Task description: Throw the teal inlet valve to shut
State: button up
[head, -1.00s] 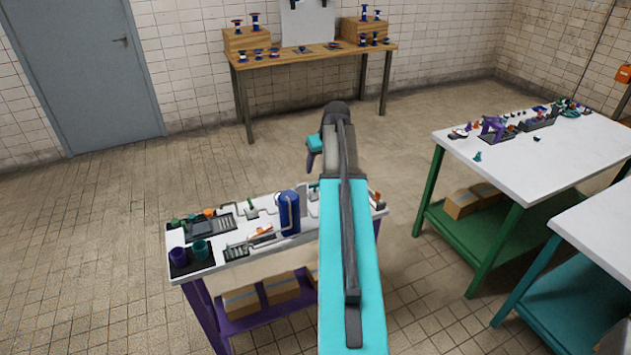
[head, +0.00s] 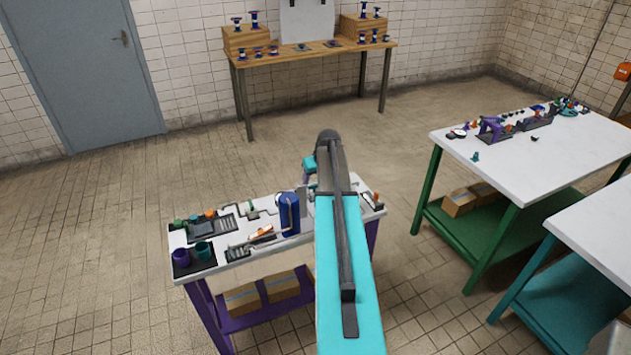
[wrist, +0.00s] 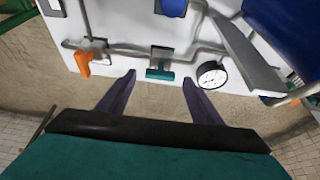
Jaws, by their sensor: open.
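The teal inlet valve (wrist: 160,74) shows in the wrist view as a small teal handle on a grey mount, near the edge of the white tabletop. My gripper (wrist: 158,80) is open, with its two dark purple fingers apart on either side of the handle in the picture. The gap is empty, and I cannot tell how far the fingertips are from the handle.
An orange handle (wrist: 83,60) is left of the valve; a round gauge (wrist: 211,74) is right of it. Grey pipes run behind them. A blue tank (head: 289,214) stands on the white table (head: 270,248). Open floor lies beyond the table.

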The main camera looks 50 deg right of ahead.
jog(key=shift+x, duration=0.8)
jog(key=c, duration=1.1)
jog(key=shift+o, duration=0.2)
jog(key=shift+s, duration=0.1)
